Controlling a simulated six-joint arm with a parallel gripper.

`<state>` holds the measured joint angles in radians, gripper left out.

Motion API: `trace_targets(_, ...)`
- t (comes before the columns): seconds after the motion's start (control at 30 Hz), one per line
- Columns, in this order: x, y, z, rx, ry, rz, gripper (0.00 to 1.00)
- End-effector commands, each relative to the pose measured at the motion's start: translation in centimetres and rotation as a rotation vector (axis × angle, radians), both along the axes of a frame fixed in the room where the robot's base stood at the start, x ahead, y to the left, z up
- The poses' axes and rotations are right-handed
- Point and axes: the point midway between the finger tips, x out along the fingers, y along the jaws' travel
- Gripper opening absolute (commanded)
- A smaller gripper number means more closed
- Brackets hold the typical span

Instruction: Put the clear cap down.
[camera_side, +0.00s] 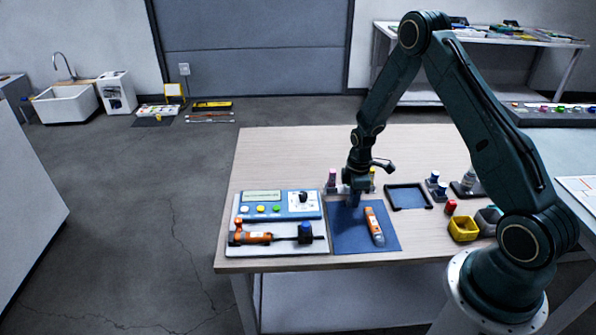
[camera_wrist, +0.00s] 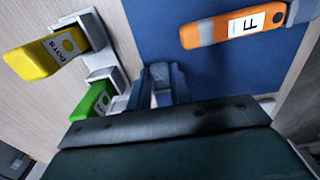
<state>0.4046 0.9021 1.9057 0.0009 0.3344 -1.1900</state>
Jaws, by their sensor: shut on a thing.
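My gripper (camera_side: 354,204) is low over the blue mat (camera_side: 350,238), near its back edge. In the wrist view my gripper (camera_wrist: 161,88) has its two bluish fingers close together, shut on a small pale, see-through piece that looks like the clear cap (camera_wrist: 160,76). The cap is mostly hidden by the fingers, and I cannot make it out in the side view. I cannot tell whether it touches the mat.
A yellow-topped item (camera_wrist: 45,53) and a green one (camera_wrist: 92,101) stand in a pale holder beside the mat. A blue panel with buttons (camera_side: 279,204) is to the left. A dark-framed tray (camera_side: 408,209), a red cap (camera_side: 450,206) and a yellow bin (camera_side: 463,230) are to the right.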

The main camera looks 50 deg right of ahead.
Motion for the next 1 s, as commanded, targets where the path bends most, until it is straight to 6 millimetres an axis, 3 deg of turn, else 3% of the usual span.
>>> trace_targets(0.37, 0.0, 0.0, -0.34, 0.001, 0.001, 0.0, 0.08)
trace_targets(0.4, 0.01, -0.01, -0.29, 0.0, 0.0, 0.0, 0.28)
trace_targets(0.5, 0.02, -0.01, -0.27, 0.0, 0.0, 0.0, 0.42)
trace_targets(1.0, 0.08, -0.04, 0.52, -0.001, -0.003, 0.0, 0.42)
